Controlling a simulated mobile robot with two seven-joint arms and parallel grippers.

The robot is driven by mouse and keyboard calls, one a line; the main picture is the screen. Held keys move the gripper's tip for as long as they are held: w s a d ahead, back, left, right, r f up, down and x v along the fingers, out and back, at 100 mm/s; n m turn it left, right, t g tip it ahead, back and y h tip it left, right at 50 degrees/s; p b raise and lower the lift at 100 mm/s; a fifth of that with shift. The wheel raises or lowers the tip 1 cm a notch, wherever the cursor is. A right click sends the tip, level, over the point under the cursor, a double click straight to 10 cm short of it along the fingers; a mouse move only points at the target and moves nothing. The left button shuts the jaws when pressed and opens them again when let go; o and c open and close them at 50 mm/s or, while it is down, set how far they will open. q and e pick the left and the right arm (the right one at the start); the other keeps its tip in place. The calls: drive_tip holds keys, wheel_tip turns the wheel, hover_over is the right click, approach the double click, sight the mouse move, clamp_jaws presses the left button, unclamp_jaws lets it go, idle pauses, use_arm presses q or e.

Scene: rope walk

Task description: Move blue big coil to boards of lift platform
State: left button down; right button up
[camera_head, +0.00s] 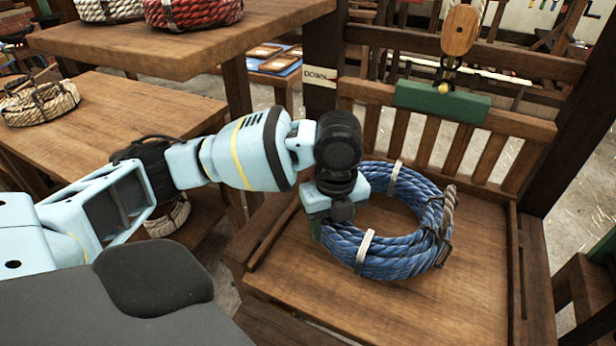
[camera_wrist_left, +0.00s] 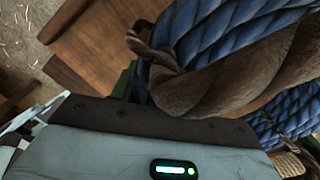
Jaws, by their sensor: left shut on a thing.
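The blue big coil (camera_head: 385,262) is a thick ring of blue rope with white ties and a tan rope end at its right. It lies flat on, or just over, the wooden boards of the lift platform (camera_head: 330,308); I cannot tell if it touches them all round. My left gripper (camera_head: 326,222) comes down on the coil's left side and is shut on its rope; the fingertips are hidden. In the left wrist view the blue coil (camera_wrist_left: 225,30) fills the upper right, with a brown rope strand close to the camera. My right gripper is not in view.
A slatted rail with a green block (camera_head: 442,101) and a hanging wooden pulley (camera_head: 460,30) stands behind the platform. A dark post rises at right. Wooden shelves (camera_head: 120,103) at left hold white, red and tan coils. Bare boards lie in front of the coil.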

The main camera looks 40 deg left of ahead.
use_arm(q)
drive_tip(key=shift+w+d+r, duration=0.1)
drive_tip(key=shift+w+d, duration=0.2)
drive_tip(key=shift+w, duration=0.15)
drive_tip(key=shift+w+d, duration=0.15)
drive_tip(key=shift+w+d+f, duration=0.15)
drive_tip(key=shift+f, duration=0.15)
drive_tip(key=shift+f+b, duration=0.45)
drive_tip(key=shift+f, duration=1.1)
drive_tip(key=c, duration=0.7)
unclamp_jaws()
drive_tip(key=shift+f, duration=0.15)
